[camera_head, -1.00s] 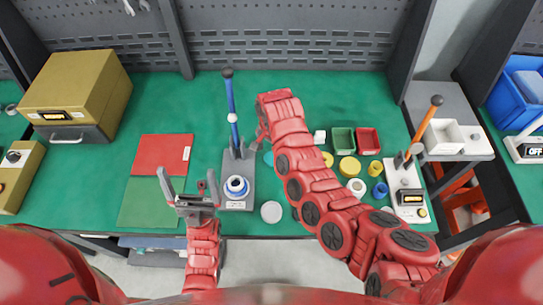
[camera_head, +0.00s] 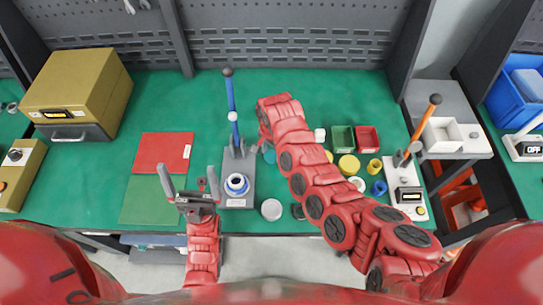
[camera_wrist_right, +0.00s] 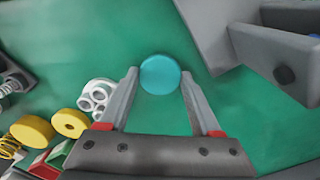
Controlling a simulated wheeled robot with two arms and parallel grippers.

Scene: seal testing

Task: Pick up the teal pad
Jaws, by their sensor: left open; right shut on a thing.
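The teal pad is a round, flat disc. In the right wrist view the teal pad (camera_wrist_right: 160,74) sits between the fingertips of my right gripper (camera_wrist_right: 158,76), which is shut on it, with green mat behind. In the head view, a small part of the teal pad (camera_head: 269,156) shows beside my right arm, which hides the right gripper's fingers. I cannot tell whether the pad is clear of the mat. My left gripper (camera_head: 188,176) is open and empty over the front of the mat, left of the blue-handled press.
The blue-handled press (camera_head: 236,165) stands just left of my right arm. A green bin (camera_head: 343,138), a red bin (camera_head: 367,138) and yellow parts stand to the right. An orange-handled press (camera_head: 408,185) is further right. A red sheet (camera_head: 163,152) lies left.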

